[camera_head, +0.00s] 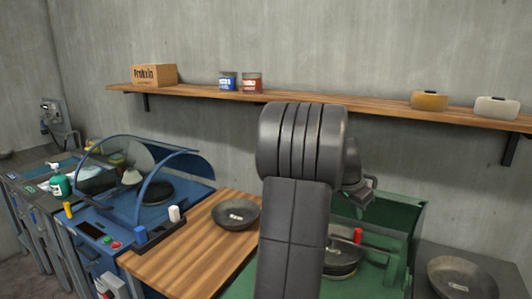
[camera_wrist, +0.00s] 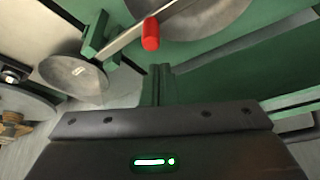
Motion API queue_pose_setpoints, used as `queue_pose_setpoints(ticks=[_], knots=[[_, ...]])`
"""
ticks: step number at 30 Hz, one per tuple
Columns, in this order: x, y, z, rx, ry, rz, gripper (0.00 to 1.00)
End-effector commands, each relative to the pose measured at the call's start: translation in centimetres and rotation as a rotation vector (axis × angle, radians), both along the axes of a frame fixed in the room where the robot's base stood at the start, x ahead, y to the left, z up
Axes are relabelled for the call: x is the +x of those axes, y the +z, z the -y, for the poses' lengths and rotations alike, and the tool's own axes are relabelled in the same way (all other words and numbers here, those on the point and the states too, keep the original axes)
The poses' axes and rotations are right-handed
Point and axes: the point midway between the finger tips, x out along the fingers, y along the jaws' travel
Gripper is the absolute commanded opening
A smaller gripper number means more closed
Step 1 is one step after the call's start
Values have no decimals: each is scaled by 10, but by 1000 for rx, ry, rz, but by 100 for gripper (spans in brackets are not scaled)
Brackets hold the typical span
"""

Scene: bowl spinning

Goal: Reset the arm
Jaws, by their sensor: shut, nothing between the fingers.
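My arm rises in front of the camera in the head view and hides part of the green machine and the wooden counter. My gripper (camera_head: 366,190) shows only partly, to the right of the arm's large dark joint. It is shut and empty, above the green machine (camera_head: 408,232) and apart from it. In the wrist view, my dark gripper housing with a green light fills the bottom. Beyond it are the machine's red knob (camera_wrist: 151,34) and a grey bowl (camera_wrist: 73,76). The red knob also shows in the head view (camera_head: 358,235).
A bowl (camera_head: 236,213) sits on the wooden counter (camera_head: 180,262); another bowl (camera_head: 462,279) is at the lower right. A blue machine (camera_head: 150,215) with a clear, raised cover stands left. A wall shelf (camera_head: 320,104) holds a box (camera_head: 153,75), cans and two small containers.

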Motion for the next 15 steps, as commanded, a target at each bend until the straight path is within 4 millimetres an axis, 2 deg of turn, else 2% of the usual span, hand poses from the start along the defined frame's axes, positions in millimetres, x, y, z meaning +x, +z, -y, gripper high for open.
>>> queue_pose_setpoints(ticks=[1, 2, 3, 6, 11, 15], knots=[[0, -13, 0, 0, 0, -1, 0], [0, -17, 0, 0, 1, -2, 0], [-3, 0, 6, -1, -3, 1, 0], [-10, 15, 18, -1, -3, 1, 0], [-22, 32, 40, 0, -4, 0, 0], [-32, 39, 57, 0, -3, 0, 0]])
